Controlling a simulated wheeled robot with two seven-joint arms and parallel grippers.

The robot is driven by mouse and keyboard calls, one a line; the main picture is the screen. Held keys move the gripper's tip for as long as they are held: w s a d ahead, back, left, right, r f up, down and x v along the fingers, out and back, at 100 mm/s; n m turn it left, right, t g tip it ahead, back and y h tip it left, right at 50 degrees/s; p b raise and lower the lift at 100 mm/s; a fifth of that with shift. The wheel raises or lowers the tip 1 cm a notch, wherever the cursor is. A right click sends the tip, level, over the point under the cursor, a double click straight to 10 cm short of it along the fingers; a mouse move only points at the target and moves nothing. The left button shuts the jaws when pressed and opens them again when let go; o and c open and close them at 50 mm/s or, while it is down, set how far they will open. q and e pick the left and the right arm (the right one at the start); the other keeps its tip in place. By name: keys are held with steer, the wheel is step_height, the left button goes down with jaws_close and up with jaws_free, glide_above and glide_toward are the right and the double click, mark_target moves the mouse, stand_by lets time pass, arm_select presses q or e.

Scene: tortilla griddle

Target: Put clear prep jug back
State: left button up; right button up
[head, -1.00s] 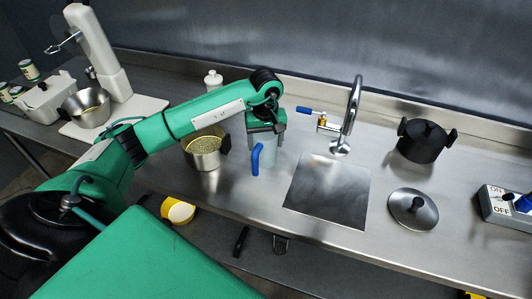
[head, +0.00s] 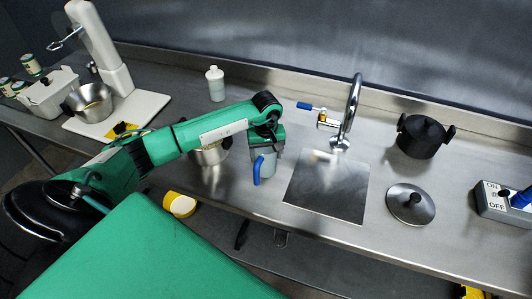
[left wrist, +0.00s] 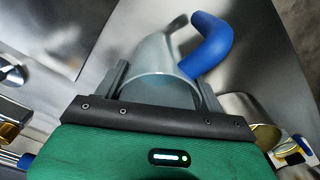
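The clear prep jug (head: 271,163), a pale see-through jug with a blue handle, is under my left gripper (head: 266,140), between the metal pot and the square steel plate. In the left wrist view the jug (left wrist: 160,62) sits between both fingers of the left gripper (left wrist: 160,90), which press close on its sides near the rim. The blue handle points up and right there. The gripper is shut on the jug. The jug's top is hidden by the gripper in the head view. I cannot tell whether its base touches the counter. My right gripper is not in view.
A metal pot (head: 208,157) stands left of the jug, partly behind my arm. A square steel plate (head: 326,188) and a faucet (head: 350,110) are right. Further right are a black pot (head: 422,137) and a lid (head: 410,205). A white bottle (head: 215,84) stands behind my arm.

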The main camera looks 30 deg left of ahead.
arm_select(q)
steer(key=o, duration=0.4)
steer(key=shift+o, duration=0.2)
step_height(320, 180, up, 12)
steer(key=b, duration=0.4)
steer(key=shift+r+b, duration=0.15)
steer(key=shift+b, duration=0.15)
